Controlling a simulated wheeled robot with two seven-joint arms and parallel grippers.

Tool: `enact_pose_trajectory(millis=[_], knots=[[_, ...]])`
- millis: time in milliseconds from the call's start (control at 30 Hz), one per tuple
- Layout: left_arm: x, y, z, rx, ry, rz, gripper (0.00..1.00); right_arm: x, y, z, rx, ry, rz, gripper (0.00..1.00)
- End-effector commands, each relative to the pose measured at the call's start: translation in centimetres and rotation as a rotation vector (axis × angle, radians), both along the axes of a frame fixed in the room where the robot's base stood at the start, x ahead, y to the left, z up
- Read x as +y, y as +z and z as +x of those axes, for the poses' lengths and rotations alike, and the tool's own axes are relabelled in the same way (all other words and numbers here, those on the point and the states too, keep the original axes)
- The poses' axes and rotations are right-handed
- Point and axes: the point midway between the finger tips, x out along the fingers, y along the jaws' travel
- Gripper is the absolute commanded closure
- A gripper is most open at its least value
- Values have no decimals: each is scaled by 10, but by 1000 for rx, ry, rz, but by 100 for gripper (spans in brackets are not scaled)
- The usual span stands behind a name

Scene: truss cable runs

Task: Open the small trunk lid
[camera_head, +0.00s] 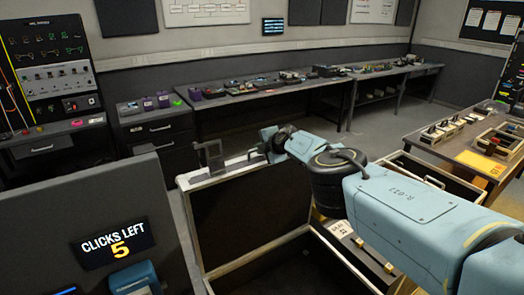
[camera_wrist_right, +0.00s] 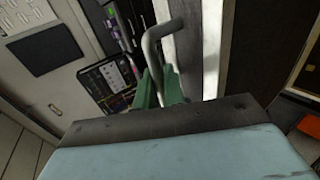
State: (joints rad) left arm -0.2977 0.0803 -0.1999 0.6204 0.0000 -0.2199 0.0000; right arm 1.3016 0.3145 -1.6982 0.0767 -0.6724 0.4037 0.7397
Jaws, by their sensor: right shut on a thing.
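The small trunk's lid (camera_head: 192,221) stands raised in the head view, steeply tilted up from the trunk, with its dark inner face and pale rim showing. The trunk body (camera_head: 255,257) lies below it, partly hidden by my right arm. My right gripper (camera_head: 262,153) is at the top edge of the lid. In the wrist view its green fingers (camera_wrist_right: 160,88) are shut on a grey bent metal handle (camera_wrist_right: 151,42) at the lid's edge. My left gripper is not in view.
A panel reading "CLICKS LEFT 5" (camera_head: 112,243) stands at front left. A worktable (camera_head: 428,147) with trays is at right. A long bench (camera_head: 290,88) with small items runs along the back wall. Open floor lies between the trunk and the bench.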

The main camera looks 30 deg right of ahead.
Motion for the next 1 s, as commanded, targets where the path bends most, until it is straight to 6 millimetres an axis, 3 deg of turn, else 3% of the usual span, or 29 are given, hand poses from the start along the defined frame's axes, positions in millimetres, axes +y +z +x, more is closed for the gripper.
enact_pose_trajectory(millis=[33,567,600,700,1000], knots=[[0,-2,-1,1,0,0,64,7,-6,-1,16,12,2,100],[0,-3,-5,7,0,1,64,5,-4,-1,29,5,0,100],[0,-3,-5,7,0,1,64,5,-4,-1,28,4,1,86],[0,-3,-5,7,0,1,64,4,-3,-1,27,3,0,74],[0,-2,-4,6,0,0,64,1,-2,-1,24,-3,-2,74]])
